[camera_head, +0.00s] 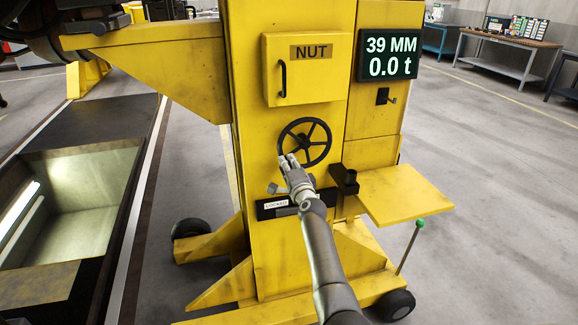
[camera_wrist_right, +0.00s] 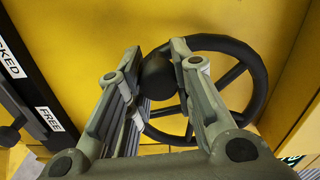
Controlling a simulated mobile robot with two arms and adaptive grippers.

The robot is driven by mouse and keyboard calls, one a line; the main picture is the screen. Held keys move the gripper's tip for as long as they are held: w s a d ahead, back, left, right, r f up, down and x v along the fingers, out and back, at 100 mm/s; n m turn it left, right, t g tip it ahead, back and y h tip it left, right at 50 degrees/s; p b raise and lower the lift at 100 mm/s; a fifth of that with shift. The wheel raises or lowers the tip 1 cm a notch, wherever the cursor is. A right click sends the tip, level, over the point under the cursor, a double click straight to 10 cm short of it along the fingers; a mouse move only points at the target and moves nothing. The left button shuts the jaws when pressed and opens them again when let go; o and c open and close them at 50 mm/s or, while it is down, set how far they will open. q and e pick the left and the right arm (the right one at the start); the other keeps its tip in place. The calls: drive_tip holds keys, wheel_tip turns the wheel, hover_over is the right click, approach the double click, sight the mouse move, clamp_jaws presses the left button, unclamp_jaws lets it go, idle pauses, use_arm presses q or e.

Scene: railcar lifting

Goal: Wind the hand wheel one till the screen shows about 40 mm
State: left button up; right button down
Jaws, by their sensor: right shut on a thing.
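The black spoked hand wheel (camera_head: 305,142) is on the front of the yellow column. The screen (camera_head: 388,54) at the upper right reads 39 MM and 0.0 t. My right gripper (camera_head: 288,160) is at the lower left of the wheel's rim. In the right wrist view my right gripper (camera_wrist_right: 160,75) is shut on the wheel's dark round knob (camera_wrist_right: 158,76), which sits between the fingers. The hand wheel (camera_wrist_right: 235,75) shows behind it, its left part hidden by the fingers. My left gripper is out of view.
A NUT door (camera_head: 304,75) is above the wheel. Below are a LOCKED label (camera_head: 277,204) and a yellow shelf (camera_head: 405,194). A green-topped lever (camera_head: 412,244) stands at the right. An open pit (camera_head: 75,205) lies at the left.

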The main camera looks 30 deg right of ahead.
drive_tip(key=shift+r, duration=0.1)
drive_tip(key=c, duration=1.2)
unclamp_jaws()
drive_tip(key=shift+c, duration=0.2)
drive_tip(key=shift+s+a, duration=0.1)
drive_tip(key=shift+s, duration=0.25)
drive_tip(key=v, duration=1.1)
drive_tip(key=shift+s, duration=0.1)
